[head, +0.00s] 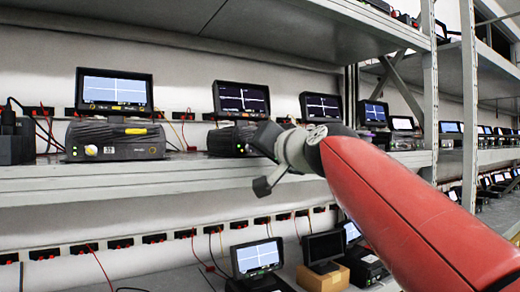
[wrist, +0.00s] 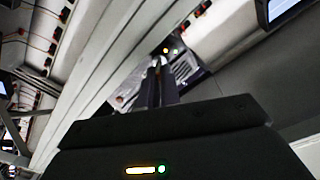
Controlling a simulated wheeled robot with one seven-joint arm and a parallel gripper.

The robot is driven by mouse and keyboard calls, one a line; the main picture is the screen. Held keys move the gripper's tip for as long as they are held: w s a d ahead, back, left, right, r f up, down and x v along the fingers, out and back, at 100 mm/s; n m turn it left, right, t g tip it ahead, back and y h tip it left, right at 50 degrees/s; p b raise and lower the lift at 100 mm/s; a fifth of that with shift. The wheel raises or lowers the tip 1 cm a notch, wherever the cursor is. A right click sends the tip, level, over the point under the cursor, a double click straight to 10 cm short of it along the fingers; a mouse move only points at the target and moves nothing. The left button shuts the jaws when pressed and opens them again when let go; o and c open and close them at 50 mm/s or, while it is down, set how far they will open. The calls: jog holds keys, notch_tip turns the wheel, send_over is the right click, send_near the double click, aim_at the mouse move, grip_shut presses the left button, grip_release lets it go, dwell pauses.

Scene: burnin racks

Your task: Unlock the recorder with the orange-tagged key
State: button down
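Several recorders with small screens stand on the shelf in the head view. The left recorder (head: 115,140) has a pale round knob or lock on its front and a yellow-orange strip on top; I cannot tell whether the strip is a key tag. My gripper is in front of the second recorder (head: 228,140) and largely hides that recorder's right side; its fingers are not clear there. In the wrist view the two dark fingers of my gripper (wrist: 160,84) point at a grey device (wrist: 183,68) with a small orange spot. The fingers look close together. I cannot make out an orange-tagged key between them.
The shelf edge (head: 120,181) runs below the recorders, and another shelf is above. A metal upright (head: 430,90) stands right of my arm. More screens and a cardboard box (head: 322,279) are on the lower shelf. Loose cables hang along the back wall.

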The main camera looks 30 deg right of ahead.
jog(key=shift+m, duration=1.1)
jog(key=shift+f, duration=0.1)
jog(key=c, duration=1.9)
grip_release()
jog(key=s, duration=0.7)
jog(key=shift+s+b, duration=0.4)
